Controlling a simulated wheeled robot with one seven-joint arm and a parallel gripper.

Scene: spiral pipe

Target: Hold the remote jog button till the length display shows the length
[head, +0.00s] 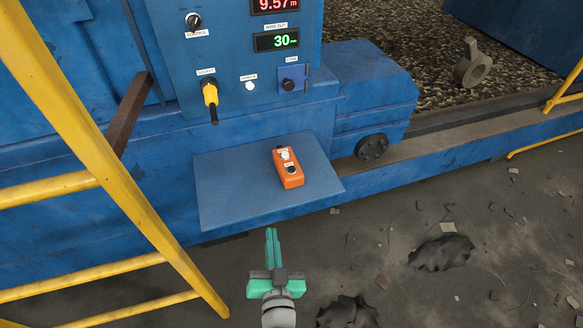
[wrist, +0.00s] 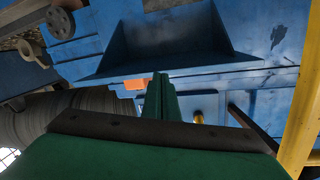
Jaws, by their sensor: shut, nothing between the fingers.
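The orange remote (head: 289,170) lies on a blue shelf (head: 225,190) in the head view. It has a pale button or label near its far end and a dark button near its near end. The length display (head: 276,40) on the blue panel reads "30" in green under a "WIRE OUT" label. My gripper (head: 271,236) is shut and empty, in front of the shelf's near edge and apart from the remote. In the wrist view the shut green fingers (wrist: 158,98) cover part of the view, and an orange bit of the remote (wrist: 136,84) shows to their left.
A red display (head: 275,4) reads 9.57. The panel also carries a black knob (head: 194,21), a yellow-and-black switch (head: 210,94) and a white button (head: 249,86). Yellow railings (head: 110,150) stand at the left. Dark debris (head: 441,251) lies on the floor at the right.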

